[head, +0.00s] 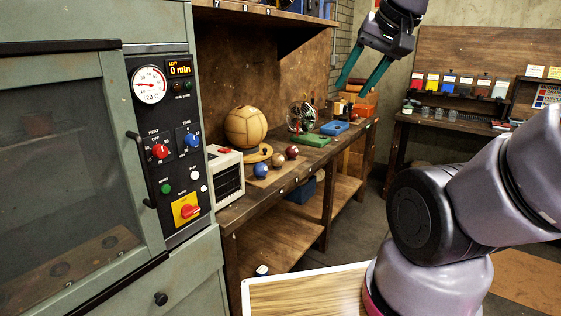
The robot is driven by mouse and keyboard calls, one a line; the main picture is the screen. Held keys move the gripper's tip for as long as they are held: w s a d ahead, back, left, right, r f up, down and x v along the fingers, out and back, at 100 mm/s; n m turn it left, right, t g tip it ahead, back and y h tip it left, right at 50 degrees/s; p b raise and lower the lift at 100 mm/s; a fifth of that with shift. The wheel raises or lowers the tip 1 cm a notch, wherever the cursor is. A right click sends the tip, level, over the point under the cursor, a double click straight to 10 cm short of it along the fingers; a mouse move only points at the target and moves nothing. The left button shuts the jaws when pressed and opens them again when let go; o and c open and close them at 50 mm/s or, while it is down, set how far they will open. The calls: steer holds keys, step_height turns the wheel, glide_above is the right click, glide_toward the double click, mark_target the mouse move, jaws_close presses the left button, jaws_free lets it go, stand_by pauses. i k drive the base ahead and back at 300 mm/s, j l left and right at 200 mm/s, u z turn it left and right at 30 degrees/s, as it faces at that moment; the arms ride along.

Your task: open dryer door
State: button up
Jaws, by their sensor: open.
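The dryer is a grey-green cabinet at the left in the head view. Its glass-fronted door (60,160) looks shut, with a dark vertical handle (140,168) on its right edge. Behind the glass I see a dim shelf with round holes. A control panel (168,145) right of the handle has a dial at about 20 C, a display reading 0 min, red and blue knobs and a red switch on yellow. My gripper (362,88) is open and empty, with its teal fingers pointing down, high up, well right of the door and apart from the handle.
A wooden workbench (255,195) right of the dryer holds a large leather ball (245,126), several small balls, a small white device (225,173) and green and blue blocks. A shelf (260,14) hangs above. A second bench (450,124) stands at the back right.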

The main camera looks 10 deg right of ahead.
mark_target(16, 72)
steer(key=u, duration=1.8)
steer(key=k+l+u, duration=0.1)
steer(key=k, duration=0.2)
steer(key=k+l+u, duration=0.15)
steer(key=k, duration=0.15)
